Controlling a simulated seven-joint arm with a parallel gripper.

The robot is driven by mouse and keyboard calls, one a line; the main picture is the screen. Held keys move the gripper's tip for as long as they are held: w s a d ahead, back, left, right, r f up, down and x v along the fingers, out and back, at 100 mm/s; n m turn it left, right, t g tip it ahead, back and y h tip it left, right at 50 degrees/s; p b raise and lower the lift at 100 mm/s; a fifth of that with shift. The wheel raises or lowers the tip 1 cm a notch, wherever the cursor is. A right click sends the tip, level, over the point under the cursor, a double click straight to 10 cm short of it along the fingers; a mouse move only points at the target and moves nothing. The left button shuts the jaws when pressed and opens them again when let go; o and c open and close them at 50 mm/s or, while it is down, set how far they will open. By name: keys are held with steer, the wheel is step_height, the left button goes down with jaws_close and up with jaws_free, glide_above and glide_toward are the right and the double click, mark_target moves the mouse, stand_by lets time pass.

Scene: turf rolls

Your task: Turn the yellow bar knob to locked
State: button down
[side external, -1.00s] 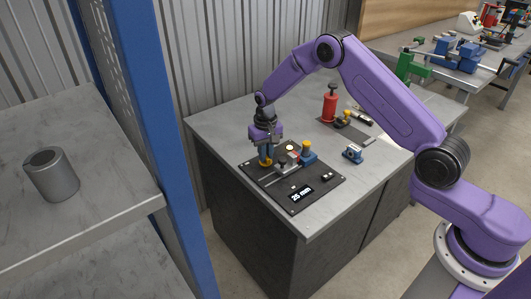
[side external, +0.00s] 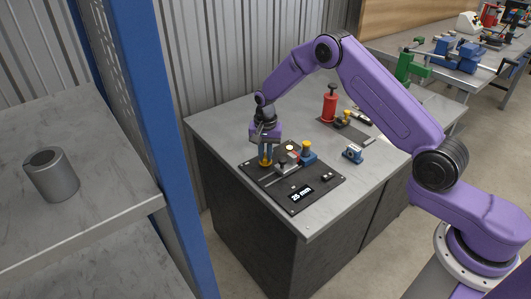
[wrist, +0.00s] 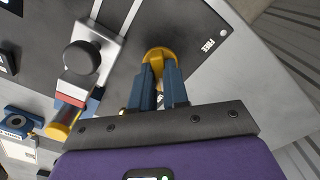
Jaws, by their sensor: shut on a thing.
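The yellow bar knob (side external: 265,163) is at the far left corner of a dark panel (side external: 318,203) on the workbench. In the wrist view the round yellow base of the knob (wrist: 160,51) shows ahead of the fingers, with the word FREE printed on the panel to its right. My gripper (wrist: 160,72) points down at the knob, its two blue fingers on either side of the yellow bar and shut on it. In the side view my gripper (side external: 265,157) hides most of the bar. The word for locked is not visible.
A slider with a black knob (wrist: 81,57) sits close by on the panel. A blue part with a yellow top (side external: 307,153) stands at the panel's edge. A red cylinder (side external: 330,107) and a small blue block (side external: 352,153) stand farther back. The bench's front right is clear.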

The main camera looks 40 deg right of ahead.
mark_target(265, 156)
stand_by(0.4)
steer(key=c, duration=1.1)
jaws_free()
steer(key=shift+r, duration=0.1)
step_height(265, 156, up, 17)
steer(key=shift+r, duration=0.1)
steer(key=shift+a, duration=0.1)
